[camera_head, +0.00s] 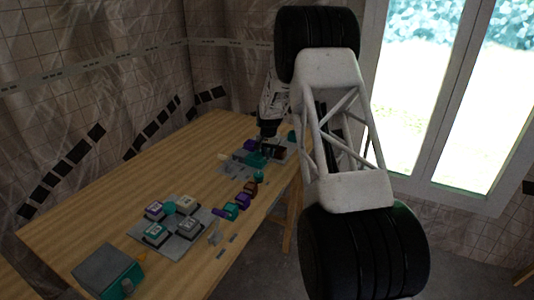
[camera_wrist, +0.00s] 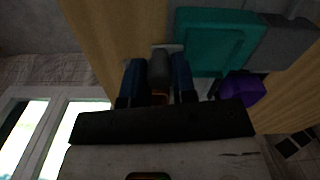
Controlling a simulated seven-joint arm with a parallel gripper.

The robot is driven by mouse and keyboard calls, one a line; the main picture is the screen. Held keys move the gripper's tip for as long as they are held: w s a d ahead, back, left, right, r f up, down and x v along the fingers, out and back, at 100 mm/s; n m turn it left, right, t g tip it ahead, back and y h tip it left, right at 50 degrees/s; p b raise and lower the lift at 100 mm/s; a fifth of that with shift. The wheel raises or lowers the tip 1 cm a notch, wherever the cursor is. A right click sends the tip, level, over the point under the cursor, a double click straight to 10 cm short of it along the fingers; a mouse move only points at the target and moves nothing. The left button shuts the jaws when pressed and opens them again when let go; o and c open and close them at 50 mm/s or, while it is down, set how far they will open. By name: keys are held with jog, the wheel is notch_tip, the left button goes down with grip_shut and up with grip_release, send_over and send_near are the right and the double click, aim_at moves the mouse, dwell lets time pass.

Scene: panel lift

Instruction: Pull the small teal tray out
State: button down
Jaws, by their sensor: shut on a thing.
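The small teal tray (camera_wrist: 212,40) is in the upper middle of the wrist view, with a grey housing (camera_wrist: 285,45) to its right. A grey knob-like grip (camera_wrist: 159,68) is on the tray's left side. My gripper (camera_wrist: 158,85) is shut on this grip, with one dark blue finger on each side. The fingers hide part of the grip and where it joins the tray. In the head view, my gripper (camera_head: 267,145) is low over the far right part of the table, beside teal parts (camera_head: 257,161) too small to tell apart.
A purple block (camera_wrist: 240,88) is close to the tray. On the wooden table (camera_head: 110,190) stand a grey panel with several buttons (camera_head: 168,228), a row of coloured blocks (camera_head: 236,206) and a grey box with a teal front (camera_head: 108,270). The table's left part is bare.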

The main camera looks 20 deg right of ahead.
jog(key=c, duration=0.9)
grip_release()
jog(key=shift+s+d, duration=0.15)
jog(key=shift+r, duration=0.1)
jog(key=shift+r, duration=3.8)
jog(key=shift+r, duration=0.1)
